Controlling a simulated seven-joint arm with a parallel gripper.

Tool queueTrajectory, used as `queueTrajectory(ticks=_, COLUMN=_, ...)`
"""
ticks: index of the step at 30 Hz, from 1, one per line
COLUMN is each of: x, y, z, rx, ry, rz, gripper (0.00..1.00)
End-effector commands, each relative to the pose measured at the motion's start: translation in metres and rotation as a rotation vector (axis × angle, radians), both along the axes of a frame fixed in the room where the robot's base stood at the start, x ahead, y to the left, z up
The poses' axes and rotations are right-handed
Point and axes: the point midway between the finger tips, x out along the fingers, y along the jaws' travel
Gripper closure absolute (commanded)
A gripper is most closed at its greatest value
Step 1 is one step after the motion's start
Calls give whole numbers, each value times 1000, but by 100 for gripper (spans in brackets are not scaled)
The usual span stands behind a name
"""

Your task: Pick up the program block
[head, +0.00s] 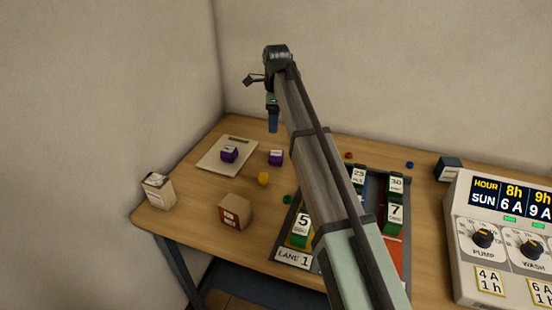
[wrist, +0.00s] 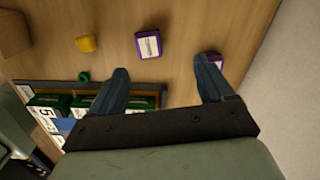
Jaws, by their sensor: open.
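No block is clearly marked as the program block; the small labels are unreadable. One purple block with a white label (head: 229,154) sits on a pale board at the back left. A second purple block (head: 276,157) stands on the bare table, right of the board; it seems to be the one in the wrist view (wrist: 148,43). Another purple block (wrist: 218,60) lies partly behind my right finger in the wrist view; I cannot find it in the head view. My gripper (wrist: 163,76) is open and empty, above the table; in the head view its fingers (head: 273,120) point down.
A lane tray (head: 293,257) with numbered green blocks lies under my arm. A yellow block (head: 263,178), cardboard box (head: 235,211) and white carton (head: 158,190) stand left. A control panel (head: 505,235) and dark block (head: 448,169) are at right. Walls rise behind and left.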

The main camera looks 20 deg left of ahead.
Motion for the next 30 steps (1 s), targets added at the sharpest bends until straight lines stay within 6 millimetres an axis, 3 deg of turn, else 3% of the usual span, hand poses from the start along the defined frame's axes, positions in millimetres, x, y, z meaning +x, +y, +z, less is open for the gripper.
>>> queueTrajectory(ticks=8, x=-10, y=-11, z=-6, rx=-54, ry=50, rz=-36, gripper=19)
queueTrajectory(ticks=14, x=-11, y=-11, z=-29, rx=-52, ry=51, rz=-36, gripper=19)
queueTrajectory(ticks=22, x=-11, y=-11, z=-75, rx=-51, ry=50, rz=-35, gripper=19)
queueTrajectory(ticks=30, x=-11, y=-10, z=-91, rx=-49, ry=48, rz=-35, gripper=19)
